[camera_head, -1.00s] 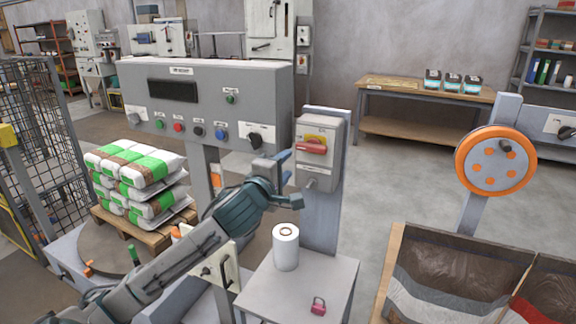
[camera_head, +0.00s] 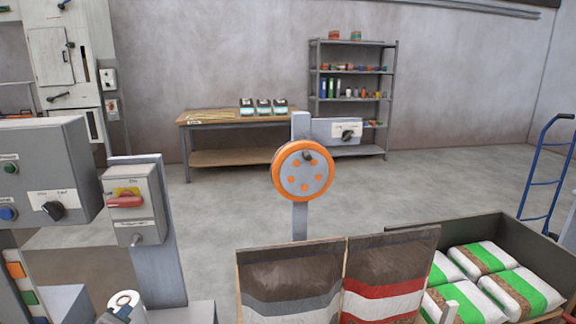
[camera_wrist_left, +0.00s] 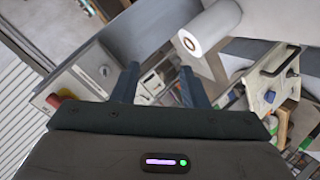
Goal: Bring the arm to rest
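My left gripper (camera_wrist_left: 160,78) shows in the left wrist view with its two fingers apart and nothing between them. In that view the grey switch box (camera_wrist_left: 98,68) with a red handle is left of the fingers, and a white roll (camera_wrist_left: 212,32) is beyond them to the upper right. In the head view the left arm is mostly out of the picture; a small dark part at the bottom edge by the roll (camera_head: 124,301) is too cut off to identify. The right gripper shows in no view.
The switch box (camera_head: 133,202) and control panel (camera_head: 40,165) stand at left. An orange handwheel (camera_head: 303,171) stands in the middle, behind brown sacks (camera_head: 290,275). A dark bin (camera_head: 520,238) holds green-white bags at right. Open floor lies before the workbench (camera_head: 235,157).

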